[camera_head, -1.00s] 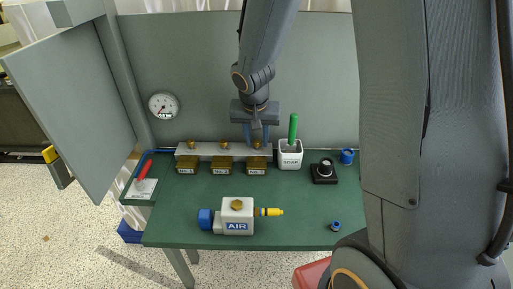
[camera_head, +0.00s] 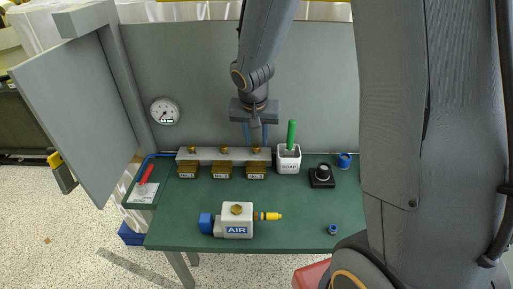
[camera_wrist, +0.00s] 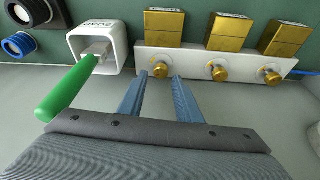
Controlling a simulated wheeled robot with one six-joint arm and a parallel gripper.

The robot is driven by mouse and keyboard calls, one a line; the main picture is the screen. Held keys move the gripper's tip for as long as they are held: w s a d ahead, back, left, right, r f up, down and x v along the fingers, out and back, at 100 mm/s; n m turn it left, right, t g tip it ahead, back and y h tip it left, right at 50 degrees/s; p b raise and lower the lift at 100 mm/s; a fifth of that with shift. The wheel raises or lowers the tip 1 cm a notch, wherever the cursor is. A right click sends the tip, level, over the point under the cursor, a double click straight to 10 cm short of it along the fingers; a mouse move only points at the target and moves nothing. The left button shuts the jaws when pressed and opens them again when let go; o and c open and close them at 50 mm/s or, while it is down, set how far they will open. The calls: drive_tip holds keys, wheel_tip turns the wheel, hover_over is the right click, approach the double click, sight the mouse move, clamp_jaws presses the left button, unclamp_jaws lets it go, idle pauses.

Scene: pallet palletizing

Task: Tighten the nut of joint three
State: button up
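In the head view my gripper (camera_head: 254,138) hangs over that nut. Whether the fingers touch it cannot be told.
A white soap cup (camera_head: 289,160) with a green-handled brush (camera_wrist: 68,92) stands close by. A black knob box (camera_head: 321,176) and blue caps are to the right. An AIR valve unit (camera_head: 237,221) lies in front. A red-handled lever (camera_head: 147,173) is left; a gauge (camera_head: 165,111) hangs behind.

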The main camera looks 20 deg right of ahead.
sight(256, 149)
drive_tip(key=shift+f, duration=0.1)
drive_tip(key=shift+f+b, duration=1.15)
drive_tip(key=shift+b, duration=0.15)
drive_tip(key=c, duration=0.8)
